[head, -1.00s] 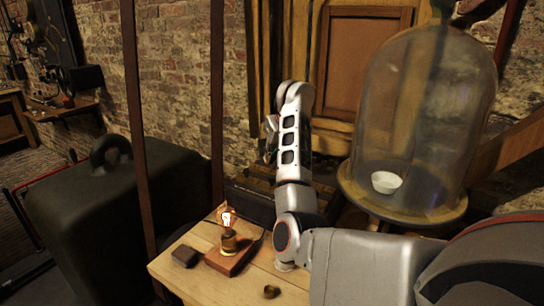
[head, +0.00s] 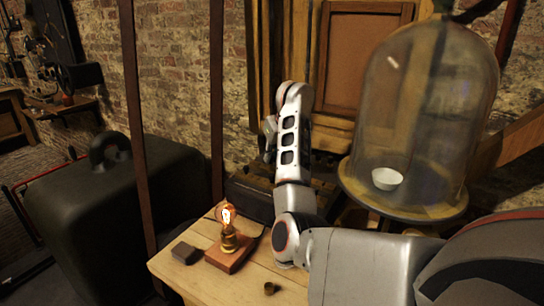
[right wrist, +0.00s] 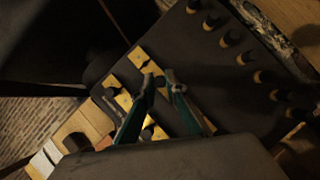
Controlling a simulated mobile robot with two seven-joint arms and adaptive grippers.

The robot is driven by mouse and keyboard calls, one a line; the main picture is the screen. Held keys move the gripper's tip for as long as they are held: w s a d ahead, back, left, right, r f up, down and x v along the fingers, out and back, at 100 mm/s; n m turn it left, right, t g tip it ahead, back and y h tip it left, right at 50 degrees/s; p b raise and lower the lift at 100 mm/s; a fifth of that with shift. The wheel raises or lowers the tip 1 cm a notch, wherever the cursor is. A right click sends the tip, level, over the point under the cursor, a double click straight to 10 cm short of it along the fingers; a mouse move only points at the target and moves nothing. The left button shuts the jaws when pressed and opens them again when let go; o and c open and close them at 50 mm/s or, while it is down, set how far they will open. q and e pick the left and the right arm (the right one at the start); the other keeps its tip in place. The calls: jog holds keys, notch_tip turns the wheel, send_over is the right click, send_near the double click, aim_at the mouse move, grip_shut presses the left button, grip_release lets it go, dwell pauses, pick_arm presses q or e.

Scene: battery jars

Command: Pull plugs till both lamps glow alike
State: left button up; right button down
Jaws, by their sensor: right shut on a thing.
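A lit lamp (head: 228,216) stands on a wooden base (head: 229,256) on the table and glows orange. I cannot make out a second lamp for sure. A dark box with brass blocks (right wrist: 142,58) and a row of black-knobbed plugs (right wrist: 230,39) fills much of the right wrist view. My right gripper (right wrist: 160,79) is over the brass blocks, its two fingers close together on a small dark plug, largely hidden between the tips. In the head view my own arm mostly hides this gripper. My left gripper is not in view.
A small dark brass piece (head: 270,288) and a dark block (head: 185,253) lie on the wooden table (head: 205,283). A glass bell jar (head: 425,110) over a white bowl (head: 387,179) stands to the right. A large black case (head: 90,220) is at left.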

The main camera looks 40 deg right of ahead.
jog(key=shift+f, duration=0.55)
jog(key=shift+f, duration=0.2)
dwell(0.6)
jog(key=c, duration=2)
grip_release()
jog(key=shift+o, duration=0.2)
jog(key=v, duration=1.2)
